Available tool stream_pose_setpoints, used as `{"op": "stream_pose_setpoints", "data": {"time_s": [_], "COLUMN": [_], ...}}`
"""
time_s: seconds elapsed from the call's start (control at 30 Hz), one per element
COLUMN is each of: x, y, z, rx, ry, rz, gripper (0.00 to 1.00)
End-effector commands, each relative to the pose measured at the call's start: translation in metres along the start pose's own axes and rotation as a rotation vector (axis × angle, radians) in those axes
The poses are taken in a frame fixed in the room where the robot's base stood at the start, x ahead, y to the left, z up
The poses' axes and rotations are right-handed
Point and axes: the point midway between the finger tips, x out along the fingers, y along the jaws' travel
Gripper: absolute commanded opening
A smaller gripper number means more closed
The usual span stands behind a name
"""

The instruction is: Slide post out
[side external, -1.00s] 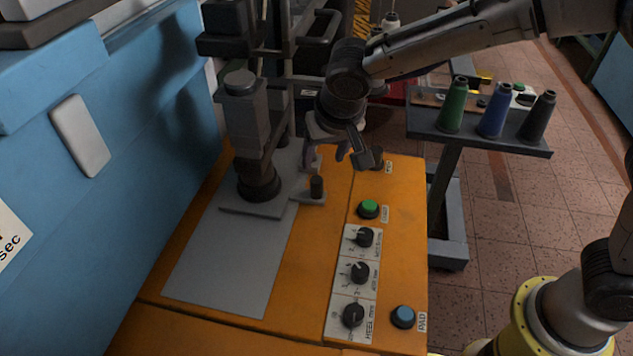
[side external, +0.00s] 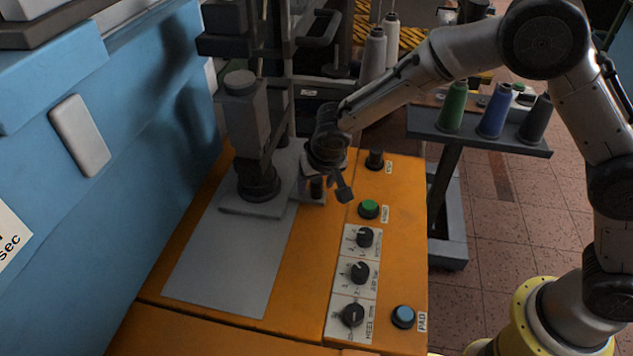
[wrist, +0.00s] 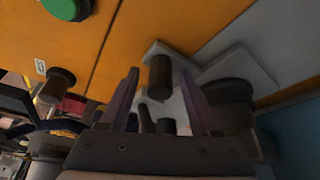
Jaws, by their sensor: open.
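A short dark cylindrical knob (side external: 316,187) stands upright on a small light grey plate (side external: 310,201) that juts from the base of a grey upright post (side external: 246,120). In the wrist view the knob (wrist: 160,74) appears between the two purple-grey fingers of my gripper (wrist: 158,84). My gripper (side external: 330,188) is open, close above or around the knob. I cannot tell how far down the fingers reach or whether they touch it. In the side view my wrist and fingers partly hide the knob and plate.
The orange machine top (side external: 300,270) carries a green button (side external: 369,208), a black knob (side external: 375,159), several dials and a blue button (side external: 403,316). A blue cabinet (side external: 120,190) stands at left. A cart (side external: 470,125) with thread cones stands at right.

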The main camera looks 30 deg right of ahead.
Motion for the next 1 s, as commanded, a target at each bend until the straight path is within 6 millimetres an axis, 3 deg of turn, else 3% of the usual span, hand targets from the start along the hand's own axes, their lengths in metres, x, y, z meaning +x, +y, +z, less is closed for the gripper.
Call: {"op": "stream_pose_setpoints", "data": {"time_s": [0.13,0.4,0.5,1.0], "x": [-0.0002,-0.0005,-0.0006,-0.001], "y": [0.0,-0.0001,-0.0001,-0.0001], "z": [-0.0002,-0.0002,-0.0002,-0.0003], "rx": [0.0,0.0,0.0,0.0], "ry": [0.0,0.0,0.0,0.001], "rz": [0.0,0.0,0.0,0.0], "gripper": [0.62,0.13,0.0,0.0]}}
